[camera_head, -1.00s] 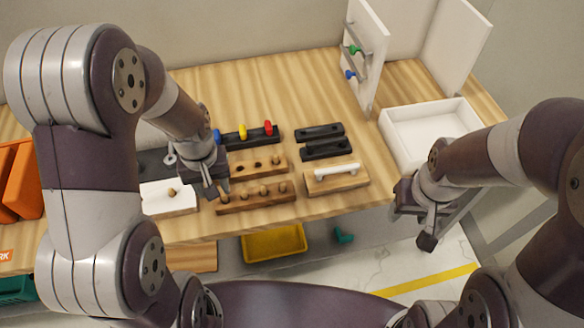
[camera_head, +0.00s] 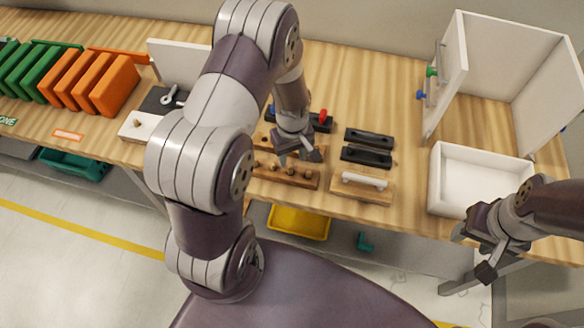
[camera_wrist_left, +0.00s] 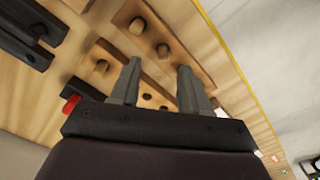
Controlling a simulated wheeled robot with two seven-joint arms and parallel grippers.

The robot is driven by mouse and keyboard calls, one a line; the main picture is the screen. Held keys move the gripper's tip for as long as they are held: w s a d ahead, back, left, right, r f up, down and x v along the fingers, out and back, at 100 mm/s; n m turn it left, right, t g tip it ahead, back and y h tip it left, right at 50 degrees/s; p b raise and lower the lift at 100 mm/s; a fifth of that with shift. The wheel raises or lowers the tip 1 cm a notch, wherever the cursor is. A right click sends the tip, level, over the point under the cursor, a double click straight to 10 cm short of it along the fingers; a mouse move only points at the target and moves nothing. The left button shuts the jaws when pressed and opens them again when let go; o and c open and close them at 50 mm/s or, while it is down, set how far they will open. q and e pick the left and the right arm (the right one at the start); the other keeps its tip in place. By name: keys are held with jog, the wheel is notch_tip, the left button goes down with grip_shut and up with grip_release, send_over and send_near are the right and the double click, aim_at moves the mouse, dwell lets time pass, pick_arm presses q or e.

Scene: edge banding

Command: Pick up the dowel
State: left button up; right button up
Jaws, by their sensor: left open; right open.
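Several short wooden dowels stand in a front wooden rack (camera_head: 287,178) on the table. In the left wrist view a dowel (camera_wrist_left: 163,50) shows just beyond the fingers, another dowel (camera_wrist_left: 138,25) is further up, and a third dowel (camera_wrist_left: 101,66) stands in the rear wooden rack. My left gripper (camera_head: 310,155) is open and empty above the racks. Its spread fingers also show in the left wrist view (camera_wrist_left: 158,72), apart from the dowels there. It hides part of the rear rack. My right gripper (camera_head: 484,256) is open and empty, in front of the table at the right.
A wooden block with a white handle (camera_head: 362,182) and two black holders (camera_head: 368,155) lie right of the racks. A white tray (camera_head: 440,190) and an open white cabinet (camera_head: 455,75) stand further right. A white block (camera_head: 135,125) and orange panels (camera_head: 113,82) are at the left.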

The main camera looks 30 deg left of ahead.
aim_at(290, 167)
pick_arm(q)
jog(key=shift+s+f+p, duration=0.2)
jog(key=shift+f+p, duration=0.75)
jog(key=shift+f, duration=0.25)
jog(key=f, duration=0.2)
jog(key=shift+a+f, duration=0.35)
jog(key=shift+f, duration=0.2)
jog(key=shift+d, duration=0.15)
jog(key=shift+c, duration=0.9)
grip_shut()
